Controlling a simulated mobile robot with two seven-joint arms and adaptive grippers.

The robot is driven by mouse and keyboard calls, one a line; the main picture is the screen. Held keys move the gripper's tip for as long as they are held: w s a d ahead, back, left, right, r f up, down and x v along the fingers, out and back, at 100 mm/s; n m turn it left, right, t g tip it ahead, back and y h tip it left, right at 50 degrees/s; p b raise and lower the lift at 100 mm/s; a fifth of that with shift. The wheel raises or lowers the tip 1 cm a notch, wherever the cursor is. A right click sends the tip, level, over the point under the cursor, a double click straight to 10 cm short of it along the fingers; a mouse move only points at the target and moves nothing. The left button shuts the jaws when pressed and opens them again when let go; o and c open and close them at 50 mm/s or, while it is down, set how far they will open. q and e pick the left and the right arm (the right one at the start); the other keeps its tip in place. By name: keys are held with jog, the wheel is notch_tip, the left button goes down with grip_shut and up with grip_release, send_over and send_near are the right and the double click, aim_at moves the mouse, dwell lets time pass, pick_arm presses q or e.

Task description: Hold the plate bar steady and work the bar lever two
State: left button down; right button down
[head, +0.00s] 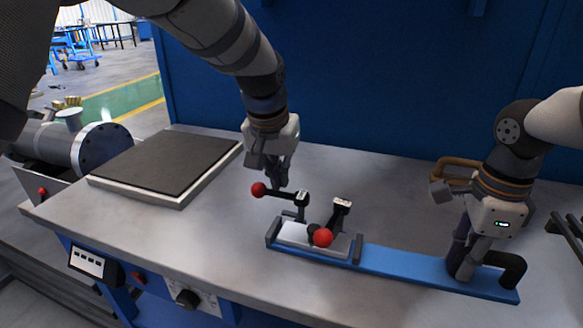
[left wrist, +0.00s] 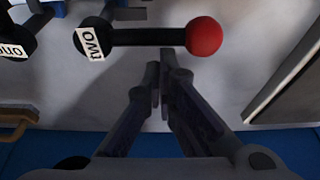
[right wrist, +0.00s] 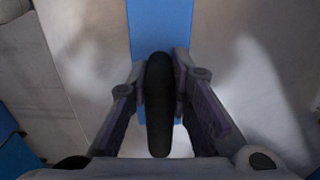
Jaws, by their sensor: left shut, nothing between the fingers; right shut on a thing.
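The blue plate bar (head: 420,264) lies on the bench, with a black handle (head: 513,268) at its right end. My right gripper (head: 463,268) is shut on this handle, which shows between its fingers in the right wrist view (right wrist: 160,105). Lever two (head: 280,194) stands at the bar's left end, its arm level and its red ball (head: 258,190) pointing left. In the left wrist view its label reads "two" (left wrist: 90,42). My left gripper (head: 281,184) is shut and empty close to lever two; whether they touch is unclear. Lever one (head: 334,217) stands beside it.
Lever one's red ball (head: 322,238) points toward the front. A dark-topped flat plate (head: 165,165) lies on the bench at left. A tan-handled object (head: 455,168) stands behind my right gripper. The bench (head: 225,222) is clear between the plate and the bar.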

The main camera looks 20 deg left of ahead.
pick_arm(q)
jog(key=shift+s+a+n+y, duration=0.15)
jog(key=shift+s+n+y, duration=0.15)
jog(key=shift+s+n, duration=0.4)
dwell(0.6)
jog(key=shift+s+a, duration=0.15)
jog(key=shift+s, duration=1.4)
jog(key=shift+s+d, duration=0.45)
jog(key=shift+s, duration=0.2)
jog(key=shift+s+d, duration=0.45)
jog(key=shift+s, duration=0.15)
jog(key=shift+s+d+n, duration=0.3)
jog(key=shift+d+n, duration=0.05)
jog(key=shift+n, duration=0.45)
